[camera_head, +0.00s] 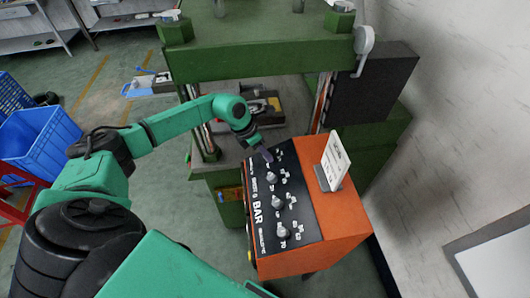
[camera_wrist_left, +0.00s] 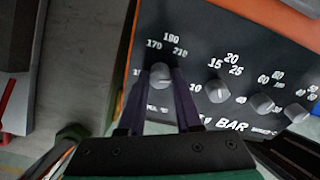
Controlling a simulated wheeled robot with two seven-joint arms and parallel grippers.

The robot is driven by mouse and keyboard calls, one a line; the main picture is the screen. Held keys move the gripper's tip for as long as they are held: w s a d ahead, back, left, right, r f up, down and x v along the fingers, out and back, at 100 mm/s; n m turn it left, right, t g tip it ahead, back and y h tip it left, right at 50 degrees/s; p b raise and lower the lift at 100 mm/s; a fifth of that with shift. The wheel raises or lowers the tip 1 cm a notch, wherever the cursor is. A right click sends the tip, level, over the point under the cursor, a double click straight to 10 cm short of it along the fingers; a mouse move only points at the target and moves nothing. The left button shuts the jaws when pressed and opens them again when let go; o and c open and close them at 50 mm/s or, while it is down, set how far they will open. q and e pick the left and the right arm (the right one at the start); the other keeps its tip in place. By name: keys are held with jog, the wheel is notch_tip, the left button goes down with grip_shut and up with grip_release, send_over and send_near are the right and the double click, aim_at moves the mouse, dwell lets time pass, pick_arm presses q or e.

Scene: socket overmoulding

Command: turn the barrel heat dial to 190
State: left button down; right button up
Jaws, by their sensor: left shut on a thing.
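The barrel heat dial (camera_wrist_left: 160,72) is a grey knob at the end of the dial row, with 170, 190 and 210 printed around it on the black panel (camera_wrist_left: 190,40). My left gripper (camera_wrist_left: 170,80) has its two dark fingers on either side of this knob and is shut on it. Which number the knob points to is not clear. In the head view my left gripper (camera_head: 267,156) is at the far end of the panel and hides this dial. My right gripper is not in view.
Other grey dials (camera_head: 278,202) sit in a row along the panel on the orange control box (camera_head: 335,225). A white sign (camera_head: 336,158) stands on the box. The green machine (camera_head: 260,55) rises behind. Blue crates (camera_head: 40,140) stand at the left.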

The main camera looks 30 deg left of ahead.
pick_arm(q)
jog(key=n, duration=0.3)
jog(key=shift+w+r, duration=0.1)
jog(key=n, duration=0.4)
jog(key=n+p, duration=0.1)
jog(key=n, duration=0.2)
jog(key=shift+a+r+n, duration=0.1)
jog(key=shift+n, duration=0.2)
jog(key=n+p, duration=0.1)
jog(key=n, duration=0.3)
jog(key=shift+h+p, duration=0.3)
jog(key=shift+h, duration=0.1)
jog(key=shift+n, duration=0.4)
jog(key=c, duration=0.6)
grip_release()
jog(key=shift+c, duration=0.2)
jog(key=shift+o, duration=0.2)
